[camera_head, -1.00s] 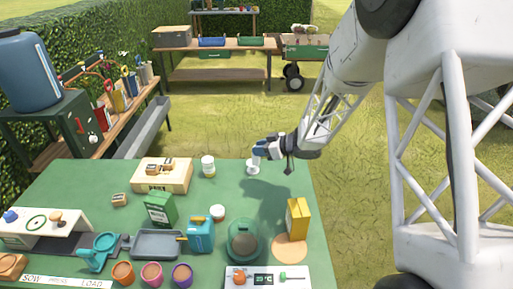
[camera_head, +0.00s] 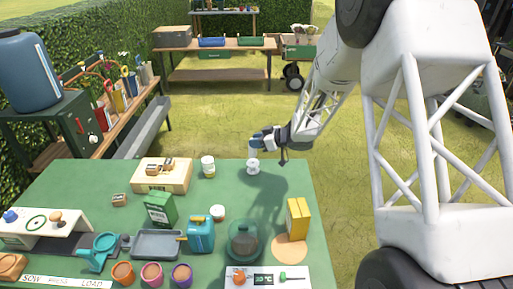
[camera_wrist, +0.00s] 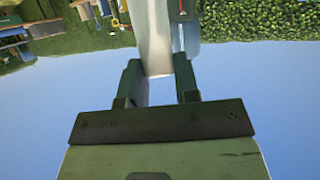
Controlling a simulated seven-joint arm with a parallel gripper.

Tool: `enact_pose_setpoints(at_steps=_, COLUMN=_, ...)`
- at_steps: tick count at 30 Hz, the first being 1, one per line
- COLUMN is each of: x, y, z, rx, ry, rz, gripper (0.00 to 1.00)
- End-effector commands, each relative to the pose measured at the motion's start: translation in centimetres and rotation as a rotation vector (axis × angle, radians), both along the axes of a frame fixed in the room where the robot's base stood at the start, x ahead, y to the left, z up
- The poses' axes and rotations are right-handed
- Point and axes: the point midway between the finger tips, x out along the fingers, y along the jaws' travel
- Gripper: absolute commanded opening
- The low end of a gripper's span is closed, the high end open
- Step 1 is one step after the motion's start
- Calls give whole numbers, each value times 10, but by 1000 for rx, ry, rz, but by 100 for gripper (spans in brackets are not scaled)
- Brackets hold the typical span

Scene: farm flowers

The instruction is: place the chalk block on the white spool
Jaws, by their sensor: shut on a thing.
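The white spool (camera_head: 253,167) stands upright near the far right part of the green table. My gripper (camera_head: 256,145) is just above it and shut on the pale chalk block (camera_head: 252,150). In the wrist view the block (camera_wrist: 154,38) is a long whitish piece between the two dark fingers of my gripper (camera_wrist: 157,72). In the head view the block's lower end is right over the spool. I cannot tell whether they touch.
A white jar (camera_head: 208,166) stands left of the spool. A wooden box (camera_head: 162,176) is farther left. The table around the spool is clear.

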Motion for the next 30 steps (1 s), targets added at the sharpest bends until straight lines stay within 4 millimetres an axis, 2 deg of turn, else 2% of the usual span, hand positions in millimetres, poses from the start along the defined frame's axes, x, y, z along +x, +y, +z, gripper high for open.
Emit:
enact_pose_setpoints(at_steps=6, x=0, y=0, z=-23, rx=0, ry=2, rz=0, gripper=5)
enact_pose_setpoints(at_steps=9, x=0, y=0, z=-29, rx=0, ry=2, rz=0, gripper=5)
enact_pose_setpoints(at_steps=23, x=0, y=0, z=-33, rx=0, ry=1, rz=0, gripper=5)
enact_pose_setpoints(at_steps=24, x=0, y=0, z=-33, rx=0, ry=1, rz=0, gripper=32)
enact_pose_setpoints(at_steps=28, x=0, y=0, z=-33, rx=0, ry=1, rz=0, gripper=52)
enact_pose_setpoints(at_steps=30, x=0, y=0, z=-33, rx=0, ry=1, rz=0, gripper=55)
